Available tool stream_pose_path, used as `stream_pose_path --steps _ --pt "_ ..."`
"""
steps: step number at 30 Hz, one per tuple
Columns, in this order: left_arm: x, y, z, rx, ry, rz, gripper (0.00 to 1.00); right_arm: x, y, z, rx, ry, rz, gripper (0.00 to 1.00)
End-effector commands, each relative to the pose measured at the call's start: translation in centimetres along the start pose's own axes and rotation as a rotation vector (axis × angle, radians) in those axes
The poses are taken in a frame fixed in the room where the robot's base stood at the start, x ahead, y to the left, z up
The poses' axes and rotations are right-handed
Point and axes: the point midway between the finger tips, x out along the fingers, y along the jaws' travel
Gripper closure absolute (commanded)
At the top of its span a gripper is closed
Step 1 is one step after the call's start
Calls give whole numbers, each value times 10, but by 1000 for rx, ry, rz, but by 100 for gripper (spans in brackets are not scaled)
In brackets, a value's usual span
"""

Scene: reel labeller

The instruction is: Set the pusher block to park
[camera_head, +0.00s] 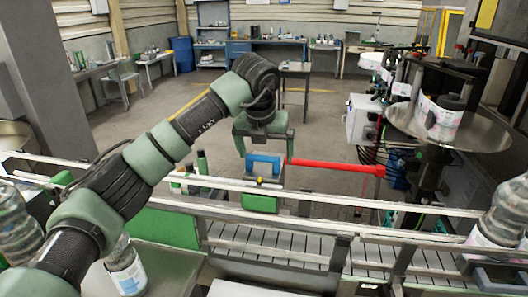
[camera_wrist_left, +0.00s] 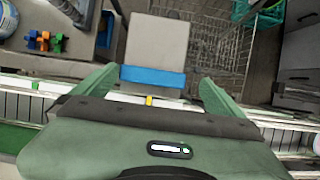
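A blue block (camera_head: 264,160), which looks like the pusher block, sits at the conveyor's far side rail, with a small yellow tip at its near side. In the left wrist view the blue block (camera_wrist_left: 152,76) shows as a bar between the fingers. My left gripper (camera_head: 265,146) reaches down over it from above, with one finger on each side. The fingers are spread, with a visible gap at the right end of the block, so the gripper is open. Whether the left finger touches the block I cannot tell. My right gripper is not in view. No park marking can be made out.
A red bar (camera_head: 340,167) runs right from beside the gripper. Guide rails (camera_head: 340,205) cross the front, above the conveyor (camera_head: 280,240). Clear bottles stand at both sides (camera_head: 128,272) (camera_head: 500,215). Dark and green bottles (camera_head: 202,162) stand left of the gripper. A reel machine (camera_head: 445,120) stands right.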

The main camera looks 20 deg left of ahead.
Motion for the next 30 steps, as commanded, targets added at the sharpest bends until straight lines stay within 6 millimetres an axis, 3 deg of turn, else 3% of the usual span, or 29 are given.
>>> stream_pose_path --steps 5,18,30 --pt "-8 1 0 -1 -3 2 0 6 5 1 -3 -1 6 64" --pt "-72 -3 0 1 -2 0 0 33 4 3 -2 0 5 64" --pt "-78 -3 1 2 0 0 0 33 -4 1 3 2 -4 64"
